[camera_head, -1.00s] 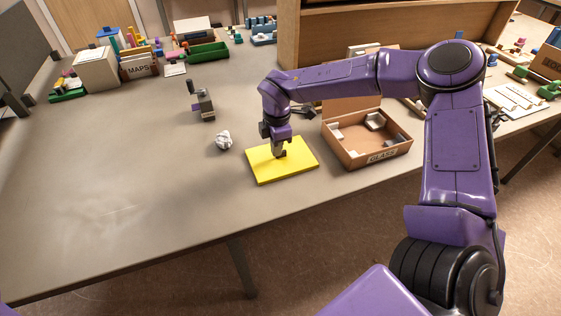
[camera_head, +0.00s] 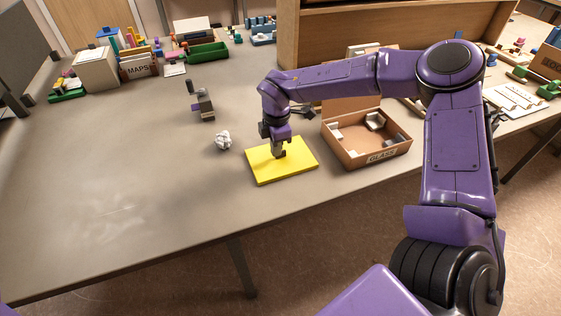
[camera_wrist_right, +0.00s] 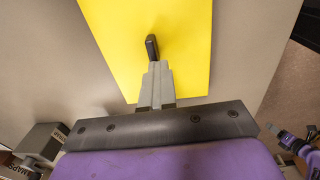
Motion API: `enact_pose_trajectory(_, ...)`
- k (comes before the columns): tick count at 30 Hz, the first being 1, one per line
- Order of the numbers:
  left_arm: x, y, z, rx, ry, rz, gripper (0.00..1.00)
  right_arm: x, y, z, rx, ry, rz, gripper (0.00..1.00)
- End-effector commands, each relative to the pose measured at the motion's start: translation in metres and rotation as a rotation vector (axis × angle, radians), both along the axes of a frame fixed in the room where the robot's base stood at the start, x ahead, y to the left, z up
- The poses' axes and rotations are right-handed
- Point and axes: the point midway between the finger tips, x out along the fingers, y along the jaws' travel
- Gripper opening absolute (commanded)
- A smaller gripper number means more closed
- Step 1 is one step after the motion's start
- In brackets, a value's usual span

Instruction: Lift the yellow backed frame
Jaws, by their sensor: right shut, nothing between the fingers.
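The yellow backed frame (camera_head: 296,166) lies flat on the table, yellow side up. It also shows in the right wrist view (camera_wrist_right: 185,50). My right gripper (camera_head: 279,154) points down over the middle of the frame. Its fingers (camera_wrist_right: 152,48) are shut with nothing between them, and the tips look to be at or just above the yellow surface; contact cannot be told. My left gripper is outside the head view. A purple and grey part at the lower right of the wrist view looks like my left gripper (camera_wrist_right: 276,131), too small to read its jaws.
An open cardboard box labelled GLASS (camera_head: 381,156) stands just right of the frame. A crumpled white paper ball (camera_head: 223,140) and a grey tool (camera_head: 204,104) lie to the left. A MAPS box (camera_head: 139,66) is at the back left. The left front of the table is clear.

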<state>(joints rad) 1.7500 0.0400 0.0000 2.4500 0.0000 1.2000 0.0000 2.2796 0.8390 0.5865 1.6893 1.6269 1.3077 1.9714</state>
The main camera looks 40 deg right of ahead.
Motion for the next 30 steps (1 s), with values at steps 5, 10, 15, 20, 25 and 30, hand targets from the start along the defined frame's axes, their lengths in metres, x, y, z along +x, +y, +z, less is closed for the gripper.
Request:
enact_pose_trajectory(5,0.000,0.000,-0.003,0.000,0.000,0.000,0.36,-0.016,-0.001,-0.022,0.000,0.060,-0.006,0.00)
enact_pose_trajectory(10,0.000,0.000,-0.003,0.000,0.000,0.000,0.36,-0.016,-0.001,-0.022,0.000,0.060,-0.006,0.00)
enact_pose_trajectory(15,0.000,0.000,-0.003,0.000,0.000,0.000,0.36,-0.016,-0.001,-0.022,0.000,0.060,-0.006,0.00)
enact_pose_trajectory(20,0.000,0.000,0.002,0.000,0.000,0.000,0.36,-0.016,-0.001,-0.015,0.000,0.059,-0.006,0.00)
enact_pose_trajectory(25,0.000,0.000,0.009,0.000,0.000,0.000,0.36,-0.016,-0.001,-0.004,-0.001,0.060,-0.006,0.00)
enact_pose_trajectory(30,0.000,0.000,0.016,0.000,0.000,0.000,0.36,-0.015,-0.001,0.008,-0.002,0.055,-0.005,0.00)
